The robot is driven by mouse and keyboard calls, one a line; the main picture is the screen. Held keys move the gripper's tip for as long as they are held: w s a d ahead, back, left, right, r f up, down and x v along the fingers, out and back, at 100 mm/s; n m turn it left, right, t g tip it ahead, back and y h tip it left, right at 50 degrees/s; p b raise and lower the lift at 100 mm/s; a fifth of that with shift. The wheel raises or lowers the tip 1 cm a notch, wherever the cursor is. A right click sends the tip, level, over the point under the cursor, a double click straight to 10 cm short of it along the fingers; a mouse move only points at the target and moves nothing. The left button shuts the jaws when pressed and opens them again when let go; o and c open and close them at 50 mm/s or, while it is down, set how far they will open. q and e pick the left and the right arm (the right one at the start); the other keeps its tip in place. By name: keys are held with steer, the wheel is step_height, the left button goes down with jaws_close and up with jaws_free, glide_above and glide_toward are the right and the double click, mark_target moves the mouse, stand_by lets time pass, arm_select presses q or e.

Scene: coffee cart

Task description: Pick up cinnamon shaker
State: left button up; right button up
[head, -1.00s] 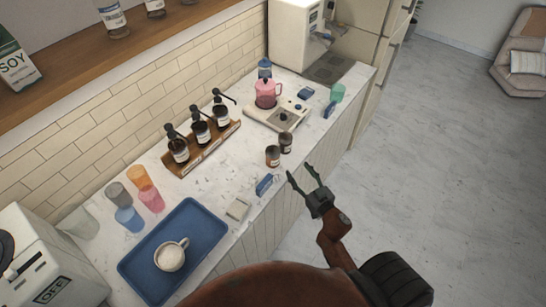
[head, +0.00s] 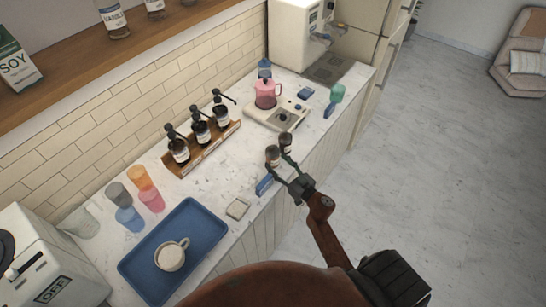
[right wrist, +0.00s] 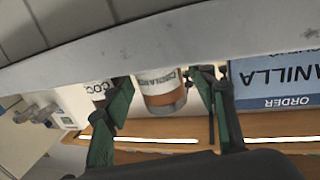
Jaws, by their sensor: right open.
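The cinnamon shaker (head: 272,155), a small dark jar, stands upright near the counter's front edge. In the right wrist view, the cinnamon shaker (right wrist: 160,90), with a white label and brown-orange band, appears between the two green fingers. My right gripper (head: 281,162) is open around or just in front of it; whether the fingers touch it I cannot tell. A similar jar (head: 287,143) stands close to its right; its label (right wrist: 101,89) starts with "COCO" and shows beside one finger in the wrist view. My left gripper is not in view.
A blue object (head: 264,185) lies just left of my right gripper, with a small pale square item (head: 237,208) beyond it. A blue tray (head: 136,268) holds a cup (head: 171,257). Pump bottles (head: 200,132) and a scale with a pink pitcher (head: 265,95) stand behind.

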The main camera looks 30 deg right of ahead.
steer(key=w, duration=0.4)
steer(key=shift+a+r, duration=0.1)
steer(key=shift+a, duration=0.05)
steer(key=shift+c, duration=0.4)
steer(key=c, duration=1)
